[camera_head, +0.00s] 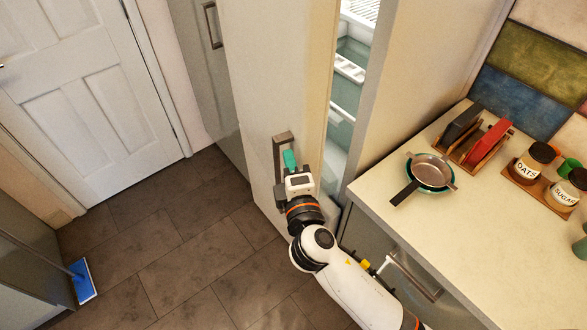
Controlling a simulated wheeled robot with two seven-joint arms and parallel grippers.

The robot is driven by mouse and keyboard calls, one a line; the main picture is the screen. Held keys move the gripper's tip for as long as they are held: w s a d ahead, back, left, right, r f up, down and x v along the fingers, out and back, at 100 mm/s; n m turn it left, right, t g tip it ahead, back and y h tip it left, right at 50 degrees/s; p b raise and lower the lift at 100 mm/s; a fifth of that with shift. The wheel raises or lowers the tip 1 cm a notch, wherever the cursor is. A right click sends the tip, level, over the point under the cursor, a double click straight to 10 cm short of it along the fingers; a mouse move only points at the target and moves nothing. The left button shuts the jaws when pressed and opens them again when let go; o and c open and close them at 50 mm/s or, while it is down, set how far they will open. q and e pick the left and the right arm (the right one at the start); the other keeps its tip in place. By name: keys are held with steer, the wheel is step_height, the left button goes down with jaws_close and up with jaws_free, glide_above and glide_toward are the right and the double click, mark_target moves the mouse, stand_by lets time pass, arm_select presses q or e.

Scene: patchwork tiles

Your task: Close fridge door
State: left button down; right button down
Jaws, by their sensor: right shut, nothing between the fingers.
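The fridge door (265,75) stands partly open, and a narrow gap shows the lit interior with shelves (350,70). A dark upright handle (279,150) is on the door's front. My right gripper (289,160) is at the lower part of this handle, shut and with nothing between its fingers. Its teal fingertips overlap the handle in the picture, and I cannot tell whether they touch the door. My left gripper is not in view.
A counter (400,215) right of the fridge holds a pan (430,173), a rack with boards (480,140) and jars (535,160). A drawer handle (415,275) sticks out below it near my arm.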

mark_target(286, 148)
steer(key=shift+w+a+p, duration=0.2)
steer(key=shift+w, duration=0.8)
steer(key=shift+w+a+p, duration=0.15)
steer(key=shift+w, duration=0.85)
